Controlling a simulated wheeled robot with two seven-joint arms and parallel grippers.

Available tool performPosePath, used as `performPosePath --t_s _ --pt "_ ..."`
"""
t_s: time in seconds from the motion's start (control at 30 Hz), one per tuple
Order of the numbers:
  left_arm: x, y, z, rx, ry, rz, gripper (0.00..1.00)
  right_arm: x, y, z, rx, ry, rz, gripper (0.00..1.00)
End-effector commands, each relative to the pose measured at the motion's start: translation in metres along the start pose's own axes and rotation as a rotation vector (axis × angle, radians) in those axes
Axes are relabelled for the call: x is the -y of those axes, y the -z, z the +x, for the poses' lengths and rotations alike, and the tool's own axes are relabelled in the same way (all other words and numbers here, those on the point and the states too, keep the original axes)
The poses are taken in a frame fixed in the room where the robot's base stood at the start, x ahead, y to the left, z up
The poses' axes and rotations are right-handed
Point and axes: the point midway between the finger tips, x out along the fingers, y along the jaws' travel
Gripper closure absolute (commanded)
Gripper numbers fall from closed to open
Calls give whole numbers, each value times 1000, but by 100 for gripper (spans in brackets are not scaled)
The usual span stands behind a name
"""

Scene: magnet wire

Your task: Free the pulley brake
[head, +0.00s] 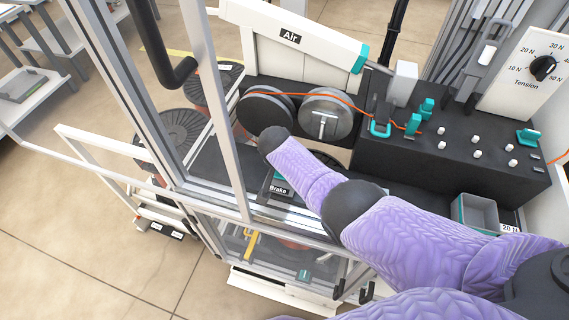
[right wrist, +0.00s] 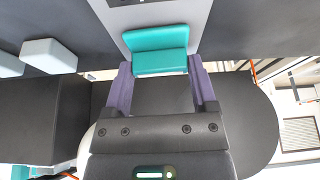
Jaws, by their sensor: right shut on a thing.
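The brake label (head: 279,189) shows in the head view beside my right forearm, low on the dark machine deck. In the right wrist view a teal brake handle (right wrist: 158,50) sits at the end of a grey plate (right wrist: 165,14). My right gripper (right wrist: 160,68) has its purple fingers on either side of this handle and is shut on it. In the head view my right arm hides the gripper and the handle. Two grey pulleys (head: 265,108) (head: 326,115) stand behind, with an orange wire (head: 355,104) running past them. My left gripper is not in view.
A clear-panelled frame with a metal post (head: 215,100) stands left of my arm. A black block (head: 455,145) with teal clips and white pegs lies right, near a grey bin (head: 478,212) and a tension dial (head: 542,68). A white Air arm (head: 295,35) spans the back.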

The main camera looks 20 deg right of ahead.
Motion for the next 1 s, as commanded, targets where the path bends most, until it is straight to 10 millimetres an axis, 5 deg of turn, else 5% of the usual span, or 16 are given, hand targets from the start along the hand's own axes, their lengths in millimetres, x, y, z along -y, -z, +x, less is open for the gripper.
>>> performPosePath --t_s 0.67,0.7,0.8,1.0 --pt "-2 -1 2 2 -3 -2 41 0 1 -1 -1 -20 53 85" --pt "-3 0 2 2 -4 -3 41 0 1 -1 -1 -20 53 22" --pt "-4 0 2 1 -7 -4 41 0 1 0 -1 -20 53 1" --pt "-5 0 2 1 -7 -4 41 0 0 0 -1 -21 52 0"
